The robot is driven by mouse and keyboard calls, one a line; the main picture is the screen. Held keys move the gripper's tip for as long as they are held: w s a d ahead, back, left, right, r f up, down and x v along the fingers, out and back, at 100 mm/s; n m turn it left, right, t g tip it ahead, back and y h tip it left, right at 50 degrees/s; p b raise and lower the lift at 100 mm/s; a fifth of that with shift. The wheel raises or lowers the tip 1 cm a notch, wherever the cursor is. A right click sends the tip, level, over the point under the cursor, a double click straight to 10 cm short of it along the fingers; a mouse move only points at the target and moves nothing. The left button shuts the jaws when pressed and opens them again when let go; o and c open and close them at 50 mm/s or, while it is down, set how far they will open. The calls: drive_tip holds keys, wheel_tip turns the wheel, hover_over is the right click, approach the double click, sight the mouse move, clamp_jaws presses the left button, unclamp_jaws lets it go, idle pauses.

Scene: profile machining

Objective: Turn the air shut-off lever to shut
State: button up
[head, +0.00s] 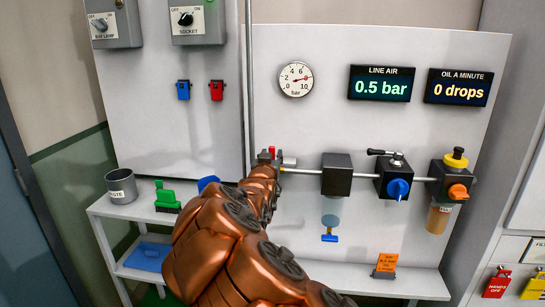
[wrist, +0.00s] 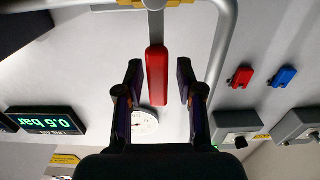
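The air shut-off lever (wrist: 156,75) has a red handle on a grey stem. In the wrist view it runs from the pipe fitting at the top edge down between my fingers. My gripper (wrist: 160,70) is open, with one finger on each side of the red handle and a visible gap on both sides. In the head view only a small red part of the lever (head: 272,151) shows above my arm, by the left end of the air line. My arm hides my fingers there.
The round gauge (head: 296,79) reads low-pressure units in bar, and the line air display (head: 380,84) shows 0.5 bar. A vertical pipe (head: 248,80) runs beside the lever. Right of it sit a black unit (head: 336,174) and a regulator with a blue knob (head: 398,189).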

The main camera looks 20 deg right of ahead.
drive_tip(key=shift+o, duration=0.3)
drive_tip(key=shift+s, duration=0.15)
drive_tip(key=v, duration=1.1)
drive_tip(key=shift+s+a, duration=0.2)
drive_tip(key=shift+s, duration=0.15)
